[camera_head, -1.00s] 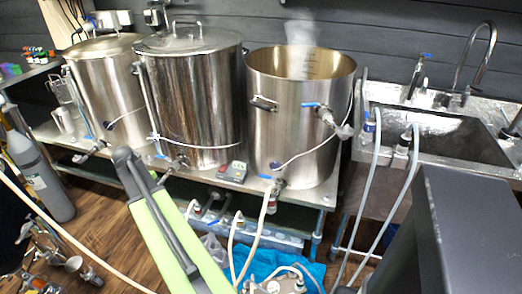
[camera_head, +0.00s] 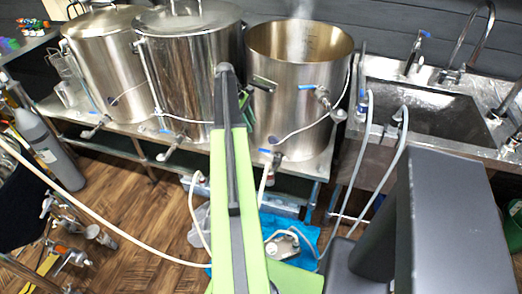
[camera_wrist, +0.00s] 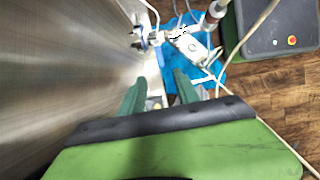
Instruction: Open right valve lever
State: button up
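The right kettle (camera_head: 290,120) is an open steel pot with steam above it. A valve with a blue lever (camera_head: 265,151) is low on its front, and another blue lever (camera_head: 307,87) is higher on its right side. My gripper (camera_head: 262,83) is in front of this kettle's upper left wall, above the low valve. In the wrist view my gripper (camera_wrist: 159,76) has its two green fingers apart with nothing between them. A blue-handled valve (camera_wrist: 143,43) is ahead and left of the fingers, beside the kettle wall (camera_wrist: 65,70), apart from them.
Two lidded kettles (camera_head: 190,75) stand to the left on the steel bench. A sink (camera_head: 440,120) with hoses is at right. A pump (camera_head: 282,243) sits on a blue cloth (camera_head: 305,232) below. A pale hose (camera_head: 120,230) crosses the wooden floor.

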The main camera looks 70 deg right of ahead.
aim_at(263, 149)
jog(key=b+x, duration=1.1)
jog(key=x, duration=0.2)
jog(key=shift+f, duration=0.35)
jog(key=shift+r, duration=0.15)
grip_shut()
dwell(0.4)
